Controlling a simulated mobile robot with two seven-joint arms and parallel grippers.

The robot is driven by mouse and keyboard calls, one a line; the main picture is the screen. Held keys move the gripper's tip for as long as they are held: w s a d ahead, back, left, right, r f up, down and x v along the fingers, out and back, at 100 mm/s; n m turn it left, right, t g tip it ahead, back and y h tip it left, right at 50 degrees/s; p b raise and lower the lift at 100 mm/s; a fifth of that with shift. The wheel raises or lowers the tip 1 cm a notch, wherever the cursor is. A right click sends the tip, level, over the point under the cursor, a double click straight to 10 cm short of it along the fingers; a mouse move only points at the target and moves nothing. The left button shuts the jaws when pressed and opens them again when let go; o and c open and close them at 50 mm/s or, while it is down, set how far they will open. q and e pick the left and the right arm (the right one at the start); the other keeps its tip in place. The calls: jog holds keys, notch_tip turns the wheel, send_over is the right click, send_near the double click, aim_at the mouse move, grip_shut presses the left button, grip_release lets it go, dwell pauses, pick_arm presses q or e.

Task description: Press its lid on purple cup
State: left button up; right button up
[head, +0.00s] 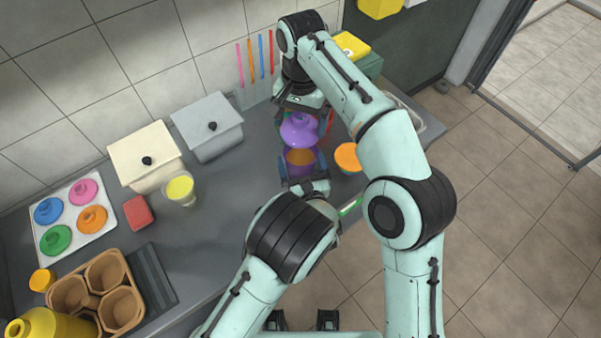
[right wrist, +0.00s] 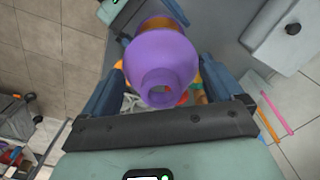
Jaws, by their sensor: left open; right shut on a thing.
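The purple lid (head: 298,129), domed with a knob, is in my right gripper (head: 304,122). In the right wrist view the lid (right wrist: 160,65) sits between the two fingers of that gripper (right wrist: 158,88). The purple cup (head: 301,172), with orange-brown contents visible, stands on the counter just below the lid in the head view. Whether lid and cup touch is unclear. My left gripper (head: 303,166) is open, low at the cup, with a finger on either side of it. The cup is partly hidden by the left gripper.
A cup with an orange top (head: 347,157) stands close on the right. A clear cup of yellow liquid (head: 180,190), a red block (head: 138,213) and two lidded boxes (head: 212,137) are to the left. A white tray (head: 105,222) holds several lids. Counter between is clear.

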pick_arm(q)
jog(key=shift+w, duration=0.25)
jog(key=c, duration=1.3)
pick_arm(e)
jog(key=shift+f, duration=2.5)
jog(key=shift+f, duration=0.15)
jog(key=shift+f, duration=0.75)
jog(key=shift+s+f, duration=0.1)
jog(key=shift+f, duration=0.55)
